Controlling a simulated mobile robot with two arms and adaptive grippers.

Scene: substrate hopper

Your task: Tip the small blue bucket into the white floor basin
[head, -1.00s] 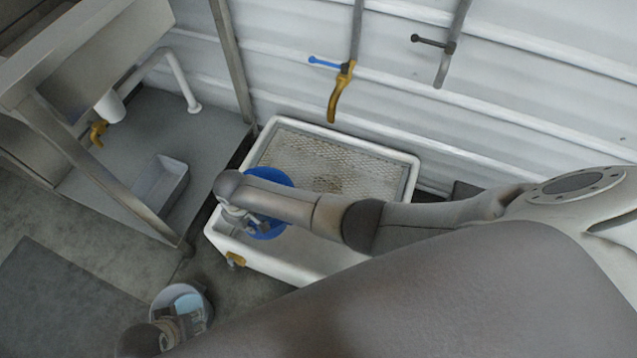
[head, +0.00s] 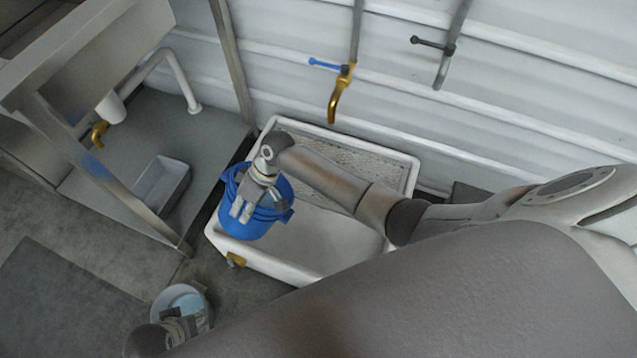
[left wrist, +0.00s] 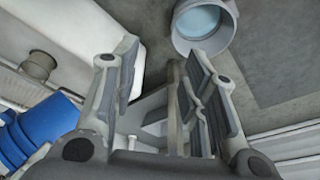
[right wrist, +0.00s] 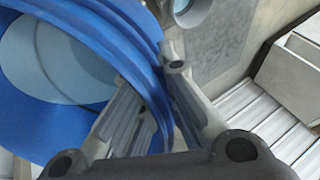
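The small blue bucket (head: 243,222) is over the front left part of the white floor basin (head: 340,262) in the head view. My right gripper (head: 247,207) is at its rim. In the right wrist view the bucket's ribbed rim (right wrist: 135,45) runs between the fingers (right wrist: 150,85), which are closed on it. A pale blue round area shows inside the bucket. Part of the bucket (left wrist: 40,128) shows at the left of the left wrist view. My left gripper (head: 188,322) is low in the head view, apart from the bucket; its fingers (left wrist: 160,65) are open and empty.
A pale bucket (head: 160,297) with bluish contents stands on the floor near my left gripper. A brass tap (head: 336,105) hangs above. A grey tray (head: 160,185) lies left.

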